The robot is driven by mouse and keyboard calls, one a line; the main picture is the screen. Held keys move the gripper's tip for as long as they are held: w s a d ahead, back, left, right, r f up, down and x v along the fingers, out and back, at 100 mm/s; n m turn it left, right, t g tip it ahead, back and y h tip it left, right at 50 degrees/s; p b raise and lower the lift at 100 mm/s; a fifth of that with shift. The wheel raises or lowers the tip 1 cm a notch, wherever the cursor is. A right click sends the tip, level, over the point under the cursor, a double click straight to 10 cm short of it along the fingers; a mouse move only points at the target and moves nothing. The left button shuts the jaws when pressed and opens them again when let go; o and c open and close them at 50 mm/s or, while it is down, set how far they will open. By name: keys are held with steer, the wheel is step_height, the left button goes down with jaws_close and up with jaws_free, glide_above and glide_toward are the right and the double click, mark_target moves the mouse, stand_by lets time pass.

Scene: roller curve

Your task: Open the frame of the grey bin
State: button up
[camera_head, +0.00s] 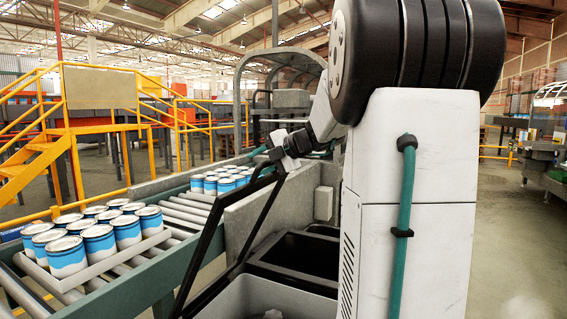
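The grey bin (262,296) stands at the bottom centre, partly cut off by the picture edge and partly hidden by my body. Its black frame (212,238) is raised and tilted steeply up, leaning along the roller conveyor side. The bin's top is uncovered, and something greyish lies inside low down. My gripper (279,159) is at the upper end of the frame, and its fingers look closed around the top bar. The fingertips are small and dark against the bar.
A black bin (300,262) stands just behind the grey bin. The roller conveyor (180,217) runs on the left, carrying blue-and-white cans on a tray (97,268) and another group of cans (222,180) farther back. Open floor lies to the right.

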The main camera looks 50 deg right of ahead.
steer(key=s+d+r, duration=0.1)
steer(key=s+d, duration=0.1)
steer(key=s, duration=0.5)
steer(key=s+d+r, duration=0.1)
steer(key=s+d, duration=0.1)
steer(key=s, duration=0.6)
